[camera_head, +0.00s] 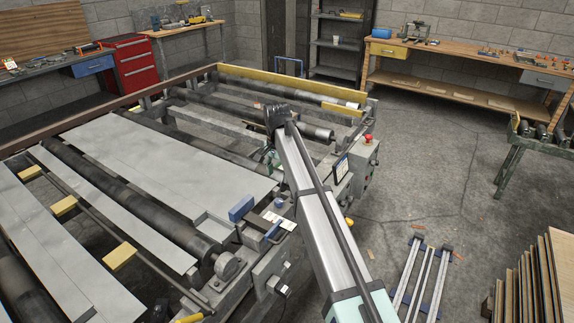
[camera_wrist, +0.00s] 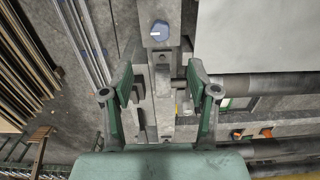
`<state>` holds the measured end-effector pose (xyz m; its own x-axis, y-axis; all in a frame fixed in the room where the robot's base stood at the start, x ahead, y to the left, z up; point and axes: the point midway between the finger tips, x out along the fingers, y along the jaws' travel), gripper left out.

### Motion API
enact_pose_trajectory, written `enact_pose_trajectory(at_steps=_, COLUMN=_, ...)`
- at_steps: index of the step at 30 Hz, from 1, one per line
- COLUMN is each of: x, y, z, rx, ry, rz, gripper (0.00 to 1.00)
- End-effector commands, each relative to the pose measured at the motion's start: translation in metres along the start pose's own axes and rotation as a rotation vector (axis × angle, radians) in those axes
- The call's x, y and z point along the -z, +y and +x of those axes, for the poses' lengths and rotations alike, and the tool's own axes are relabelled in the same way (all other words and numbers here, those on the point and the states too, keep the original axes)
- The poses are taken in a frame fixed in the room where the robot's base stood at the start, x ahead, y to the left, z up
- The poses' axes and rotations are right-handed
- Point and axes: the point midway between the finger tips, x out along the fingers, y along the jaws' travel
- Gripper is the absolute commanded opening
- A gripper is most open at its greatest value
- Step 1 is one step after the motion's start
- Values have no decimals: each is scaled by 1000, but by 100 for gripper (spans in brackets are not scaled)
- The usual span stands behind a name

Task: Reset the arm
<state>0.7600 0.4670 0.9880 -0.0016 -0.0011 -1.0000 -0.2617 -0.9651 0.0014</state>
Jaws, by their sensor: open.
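My gripper (camera_wrist: 160,82) is open in the wrist view, with its two green fingers well apart and nothing between them. Below it is a grey metal frame part of the roller machine with a blue round cap (camera_wrist: 160,31). In the head view, my arm rises from the bottom over the machine's right edge. My gripper is mostly hidden there behind the arm; a little green shows beside the arm, but I cannot tell its state from that view.
The roller table carries flat grey sheets (camera_head: 165,160). A control box with a red button (camera_head: 368,139) stands on its right side. Upright veneer boards (camera_head: 545,275) and metal rails (camera_head: 408,280) are at lower right. The floor at right centre is mostly clear.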

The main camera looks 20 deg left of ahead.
Motion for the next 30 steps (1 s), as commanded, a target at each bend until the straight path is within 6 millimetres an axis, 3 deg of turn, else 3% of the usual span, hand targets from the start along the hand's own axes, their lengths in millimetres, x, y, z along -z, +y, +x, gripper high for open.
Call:
enact_pose_trajectory(at_steps=5, x=0, y=6, z=8, rx=-4, ry=-4, rz=-1, gripper=60)
enact_pose_trajectory(at_steps=8, x=2, y=22, z=32, rx=-16, ry=-14, rz=-4, gripper=60)
enact_pose_trajectory(at_steps=11, x=3, y=50, z=72, rx=-33, ry=-32, rz=-14, gripper=60)
enact_pose_trajectory(at_steps=20, x=-13, y=176, z=226, rx=-95, ry=-122, rz=-61, gripper=60)
enact_pose_trajectory(at_steps=24, x=-36, y=241, z=290, rx=-117, ry=-173, rz=-85, gripper=60)
enact_pose_trajectory(at_steps=30, x=-86, y=333, z=367, rx=-138, ry=-251, rz=-119, gripper=60)
